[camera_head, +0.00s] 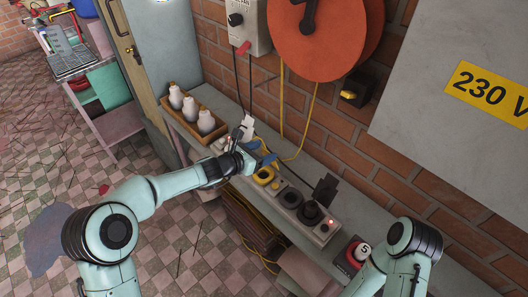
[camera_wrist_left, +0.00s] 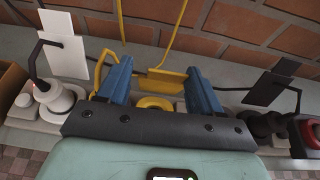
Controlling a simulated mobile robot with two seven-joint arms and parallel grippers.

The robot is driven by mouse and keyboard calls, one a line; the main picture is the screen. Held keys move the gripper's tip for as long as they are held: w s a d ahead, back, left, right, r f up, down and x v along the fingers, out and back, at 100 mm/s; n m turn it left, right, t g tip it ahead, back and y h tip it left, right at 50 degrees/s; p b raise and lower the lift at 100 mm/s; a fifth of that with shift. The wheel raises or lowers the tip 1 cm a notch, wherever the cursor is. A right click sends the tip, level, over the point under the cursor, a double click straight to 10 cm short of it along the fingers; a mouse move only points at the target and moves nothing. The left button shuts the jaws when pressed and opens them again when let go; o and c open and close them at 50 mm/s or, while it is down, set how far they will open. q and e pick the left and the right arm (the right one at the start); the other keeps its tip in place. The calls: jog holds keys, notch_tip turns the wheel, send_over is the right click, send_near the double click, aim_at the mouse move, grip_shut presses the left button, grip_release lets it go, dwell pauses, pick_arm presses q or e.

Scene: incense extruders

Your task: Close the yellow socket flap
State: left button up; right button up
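The yellow flap (camera_wrist_left: 166,82) stands raised behind the yellow socket ring (camera_wrist_left: 154,103) in the left wrist view. The yellow socket also shows in the head view (camera_head: 264,175), on a grey strip on the shelf. My left gripper (camera_wrist_left: 157,68) is open, with one blue finger on each side of the flap. There is a gap between the flap and the left finger; whether the right finger touches it I cannot tell. In the head view the left gripper (camera_head: 263,159) is just behind the yellow socket. My right gripper is out of view; only part of its arm shows.
A white flap (camera_wrist_left: 66,45) stands to the left and a black flap (camera_wrist_left: 270,87) to the right. Yellow cables hang by the brick wall (camera_head: 335,140).

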pick_arm(q)
jog(key=shift+s+d+f, duration=0.3)
jog(key=shift+d+f, duration=0.1)
jog(key=shift+f, duration=0.25)
jog(key=w+r+v, duration=0.1)
jog(key=v, duration=1.2)
jog(key=shift+s+a+r, duration=0.2)
jog(key=shift+s+a, duration=0.1)
jog(key=shift+a, duration=0.15)
